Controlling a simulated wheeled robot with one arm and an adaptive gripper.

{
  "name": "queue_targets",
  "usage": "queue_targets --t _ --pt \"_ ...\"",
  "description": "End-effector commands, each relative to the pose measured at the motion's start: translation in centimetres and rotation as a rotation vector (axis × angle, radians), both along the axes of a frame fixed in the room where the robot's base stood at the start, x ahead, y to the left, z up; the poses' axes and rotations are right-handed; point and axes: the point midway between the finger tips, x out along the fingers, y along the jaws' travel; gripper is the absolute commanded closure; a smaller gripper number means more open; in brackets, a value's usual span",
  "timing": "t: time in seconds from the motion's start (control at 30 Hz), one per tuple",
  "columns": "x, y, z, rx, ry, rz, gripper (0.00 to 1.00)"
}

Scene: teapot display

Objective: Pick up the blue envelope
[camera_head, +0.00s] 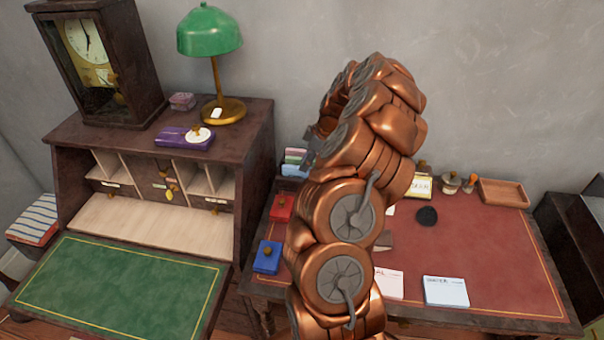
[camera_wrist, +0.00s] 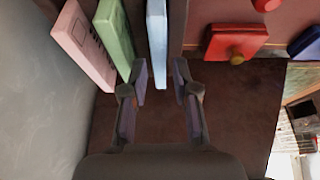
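The blue envelope (camera_wrist: 157,45) is a pale blue slab seen edge-on at the top middle of the wrist view. It stands beside a green envelope (camera_wrist: 115,38) and a pink envelope (camera_wrist: 80,45). In the head view the blue envelope (camera_head: 293,171) is at the front of the small stack, left of my arm. My gripper (camera_wrist: 161,75) is open, with its two fingers apart. The blue envelope's near end lies between the fingertips in the picture, nearer the left one. I cannot tell whether they touch. In the head view my arm mostly hides the gripper.
A red box with a knob (camera_head: 282,207) and a dark blue one (camera_head: 267,257) lie on the red-topped desk (camera_head: 480,250). White cards (camera_head: 446,291) lie at its front. The wooden bureau (camera_head: 255,150) with a green lamp (camera_head: 209,32) stands close on the left.

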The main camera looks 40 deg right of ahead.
Motion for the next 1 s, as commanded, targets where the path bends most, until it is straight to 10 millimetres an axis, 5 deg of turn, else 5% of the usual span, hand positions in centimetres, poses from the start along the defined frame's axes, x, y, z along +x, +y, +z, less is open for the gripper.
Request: queue_targets --t 0.3,1.0 --pt "0.9 0.6 -2.6 0.000 0.002 -0.001 0.71" --pt "0.9 0.5 -2.8 -0.001 -0.001 -0.002 0.71"
